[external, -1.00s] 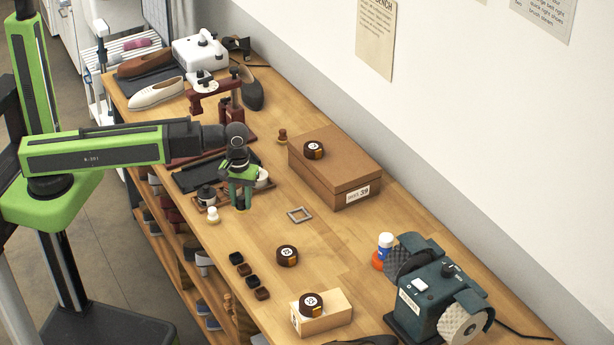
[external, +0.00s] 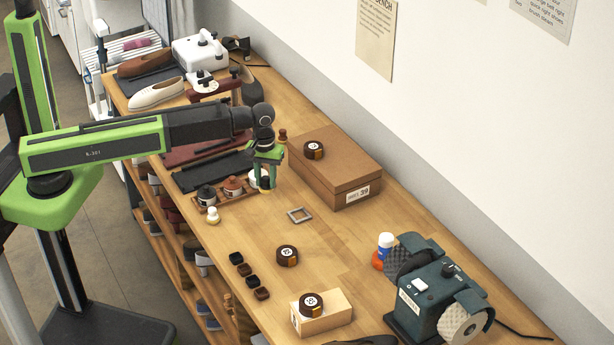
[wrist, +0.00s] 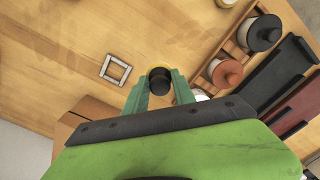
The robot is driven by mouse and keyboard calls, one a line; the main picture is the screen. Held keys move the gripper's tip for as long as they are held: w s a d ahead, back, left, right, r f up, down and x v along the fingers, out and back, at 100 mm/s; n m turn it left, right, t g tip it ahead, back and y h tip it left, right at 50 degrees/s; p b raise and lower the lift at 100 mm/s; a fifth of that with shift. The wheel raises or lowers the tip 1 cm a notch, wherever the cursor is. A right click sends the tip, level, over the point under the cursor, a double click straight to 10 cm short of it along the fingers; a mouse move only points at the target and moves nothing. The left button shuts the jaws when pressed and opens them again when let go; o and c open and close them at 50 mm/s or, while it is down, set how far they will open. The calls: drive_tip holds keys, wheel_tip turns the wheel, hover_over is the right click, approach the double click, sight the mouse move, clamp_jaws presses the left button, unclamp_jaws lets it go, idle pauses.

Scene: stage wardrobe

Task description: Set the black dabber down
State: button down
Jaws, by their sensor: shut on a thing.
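My gripper (external: 267,178) is shut on the black dabber (external: 265,183) above the bench, beside the right end of the jar rack (external: 223,203). In the wrist view the black dabber (wrist: 159,83) shows as a dark round end between my gripper's green fingers (wrist: 159,88), with a yellow rim behind it. Its lower end is hard to see, and I cannot tell how high it is held. A square grey frame (external: 290,212) lies flat on the bench to the right; it also shows in the wrist view (wrist: 103,70), left of my fingers.
The rack holds a black jar (external: 206,195), an orange jar (external: 232,186) and a white jar partly behind my fingers. A brown box (external: 340,180) stands right of my gripper. A pale knobbed dabber (external: 213,215) stands left. Bare wood surrounds the frame.

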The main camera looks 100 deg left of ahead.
drive_tip(key=a+f+b, duration=0.1)
drive_tip(key=a, duration=0.1)
drive_tip(key=a+f, duration=0.1)
drive_tip(key=a, duration=0.1)
drive_tip(key=a+f+b, duration=0.1)
drive_tip(key=a+f, duration=0.1)
drive_tip(key=shift+b, duration=0.35)
drive_tip(key=shift+a, duration=0.3)
wheel_tip(320, 180, down, 4)
drive_tip(key=b, duration=0.4)
drive_tip(key=shift+s+f, duration=0.1)
drive_tip(key=shift+f, duration=0.1)
drive_tip(key=shift+r, duration=0.2)
drive_tip(key=shift+f, duration=0.15)
drive_tip(key=c, duration=1)
unclamp_jaws()
drive_tip(key=shift+c, duration=0.2)
